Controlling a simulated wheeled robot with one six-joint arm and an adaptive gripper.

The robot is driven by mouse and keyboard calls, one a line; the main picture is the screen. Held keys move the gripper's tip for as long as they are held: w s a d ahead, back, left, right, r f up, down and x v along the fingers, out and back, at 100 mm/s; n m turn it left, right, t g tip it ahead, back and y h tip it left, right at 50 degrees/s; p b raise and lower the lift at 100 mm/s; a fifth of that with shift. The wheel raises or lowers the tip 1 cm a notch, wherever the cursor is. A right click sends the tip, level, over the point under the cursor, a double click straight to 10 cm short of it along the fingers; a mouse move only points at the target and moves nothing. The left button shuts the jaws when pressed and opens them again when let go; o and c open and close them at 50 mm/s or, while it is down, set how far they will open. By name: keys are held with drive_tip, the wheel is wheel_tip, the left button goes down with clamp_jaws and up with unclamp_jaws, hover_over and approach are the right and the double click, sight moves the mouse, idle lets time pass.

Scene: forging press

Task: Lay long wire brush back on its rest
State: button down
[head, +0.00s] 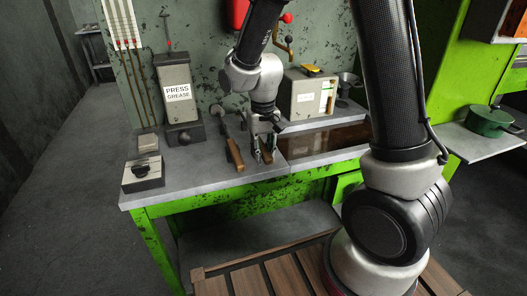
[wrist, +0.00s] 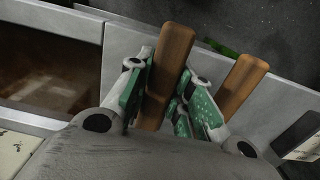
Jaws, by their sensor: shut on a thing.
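My gripper (head: 265,150) is over the front of the grey bench, to the left of the sunken brown-bottomed tray (head: 325,141). It is shut on a wooden handle, which I take to be the long wire brush (wrist: 172,55); in the wrist view the handle passes between the two green-padded fingers and sticks out beyond them. The far part of the brush is hidden behind my gripper and wrist, so I cannot make out its bristles. I cannot clearly pick out its rest, nor tell whether the brush touches the bench.
A second wooden-handled tool (head: 235,153) lies close to the left of my gripper; its handle shows right of the fingers in the wrist view (wrist: 240,86). A press grease dispenser (head: 178,92) and a small grey box (head: 143,173) stand further left. A cream box (head: 308,95) stands behind the tray.

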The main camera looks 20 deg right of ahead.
drive_tip(key=shift+f, duration=0.25)
drive_tip(key=c, duration=1.2)
unclamp_jaws()
